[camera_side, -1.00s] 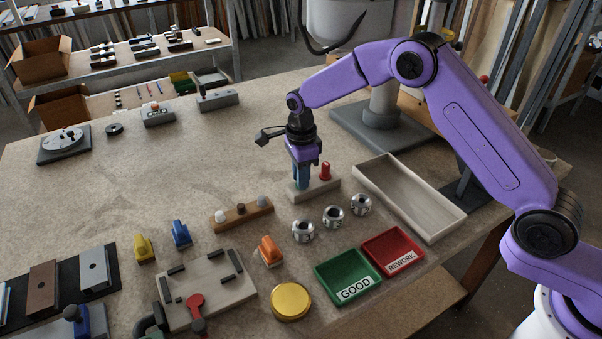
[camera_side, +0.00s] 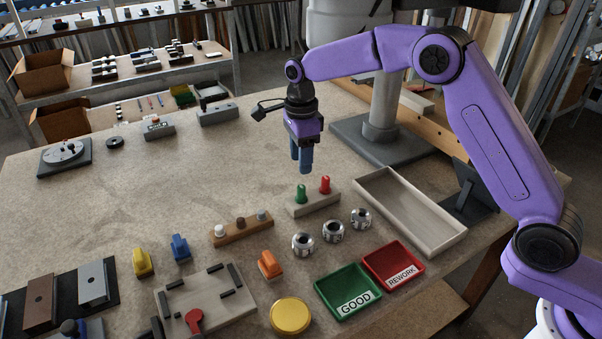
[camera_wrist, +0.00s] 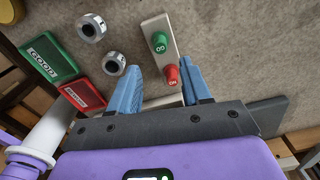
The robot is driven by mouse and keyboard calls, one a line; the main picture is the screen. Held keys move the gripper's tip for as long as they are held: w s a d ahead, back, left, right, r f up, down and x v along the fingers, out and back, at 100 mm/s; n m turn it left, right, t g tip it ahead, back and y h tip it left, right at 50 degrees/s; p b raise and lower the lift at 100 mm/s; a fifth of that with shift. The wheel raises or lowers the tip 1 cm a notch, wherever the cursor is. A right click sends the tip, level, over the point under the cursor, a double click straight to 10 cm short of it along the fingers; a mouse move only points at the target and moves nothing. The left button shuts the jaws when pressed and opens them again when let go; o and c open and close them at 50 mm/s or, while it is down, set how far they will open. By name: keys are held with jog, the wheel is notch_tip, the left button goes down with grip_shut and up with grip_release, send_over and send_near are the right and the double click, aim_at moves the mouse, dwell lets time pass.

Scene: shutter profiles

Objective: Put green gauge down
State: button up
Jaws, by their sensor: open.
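The green gauge (camera_side: 301,192) stands upright in the left place of a pale block (camera_side: 318,206). It also shows in the wrist view (camera_wrist: 160,43), marked "GO". The red gauge (camera_side: 325,184) stands in the same block to its right; the wrist view shows it too (camera_wrist: 172,76). My gripper (camera_side: 303,168) is above and behind the block, apart from both gauges. Its blue fingers point down. In the wrist view my gripper (camera_wrist: 160,80) has its fingers spread, with nothing held between them.
Several metal rings (camera_side: 333,231) stand in front of the block. A green GOOD tray (camera_side: 348,290) and a red REWORK tray (camera_side: 393,264) lie nearer. A long empty tray (camera_side: 410,205) is to the right. A brown peg rack (camera_side: 241,229) is to the left.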

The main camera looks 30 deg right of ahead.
jog(key=shift+r, duration=1.4)
jog(key=s+d+r+n, duration=0.1)
jog(key=s+r+n, duration=0.1)
jog(key=s+n, duration=0.65)
jog(key=s+r+n, duration=0.2)
jog(key=s+n, duration=0.5)
jog(key=s, duration=0.2)
jog(key=s+d+f+n, duration=0.1)
jog(key=s+d+n, duration=0.6)
jog(key=s, duration=0.4)
jog(key=s+d+f+n, duration=0.2)
jog(key=s+d+n, duration=0.5)
jog(key=s+n, duration=0.3)
jog(key=shift+s+d, duration=0.15)
jog(key=shift+s, duration=0.95)
